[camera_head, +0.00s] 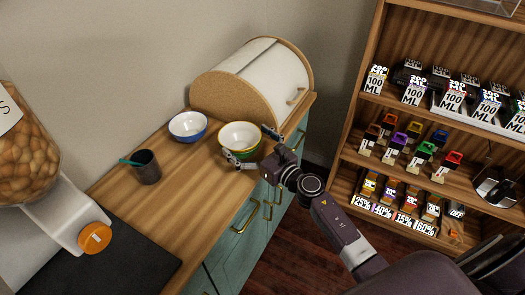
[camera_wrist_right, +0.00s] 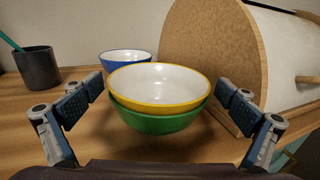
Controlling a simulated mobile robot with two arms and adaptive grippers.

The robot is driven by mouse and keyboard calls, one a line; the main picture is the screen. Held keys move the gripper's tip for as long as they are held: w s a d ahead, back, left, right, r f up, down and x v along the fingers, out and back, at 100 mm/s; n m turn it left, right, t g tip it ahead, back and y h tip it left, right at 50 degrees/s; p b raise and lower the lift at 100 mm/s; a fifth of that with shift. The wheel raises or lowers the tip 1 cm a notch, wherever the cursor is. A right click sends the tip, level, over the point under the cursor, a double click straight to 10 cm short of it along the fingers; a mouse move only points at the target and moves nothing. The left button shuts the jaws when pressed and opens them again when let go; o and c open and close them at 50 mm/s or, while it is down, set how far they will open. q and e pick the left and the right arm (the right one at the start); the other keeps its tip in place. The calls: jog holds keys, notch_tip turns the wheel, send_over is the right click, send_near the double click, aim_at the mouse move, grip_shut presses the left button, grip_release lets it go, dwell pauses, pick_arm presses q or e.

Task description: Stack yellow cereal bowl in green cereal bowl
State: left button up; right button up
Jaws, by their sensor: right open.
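The yellow bowl (camera_wrist_right: 158,84), white inside, sits nested in the green bowl (camera_wrist_right: 160,123) on the wooden counter. In the head view the yellow bowl (camera_head: 240,135) stands in front of the bread box, with a little of the green bowl (camera_head: 247,156) showing under it. My right gripper (camera_head: 254,152) is open, with its fingers on either side of the stacked bowls. In the right wrist view the fingers of the right gripper (camera_wrist_right: 160,105) are spread apart, with gaps to both bowls. My left gripper does not show.
A blue bowl (camera_head: 188,126) stands left of the stack. A dark cup (camera_head: 146,168) with a teal stick is farther left. The bread box (camera_head: 240,80) is close behind the bowls. The counter (camera_head: 185,190) is bare in front. Stocked shelves (camera_head: 345,170) stand at right.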

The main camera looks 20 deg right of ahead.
jog(key=b+v, duration=0.1)
jog(key=v, duration=0.8)
jog(key=shift+s+r, duration=0.15)
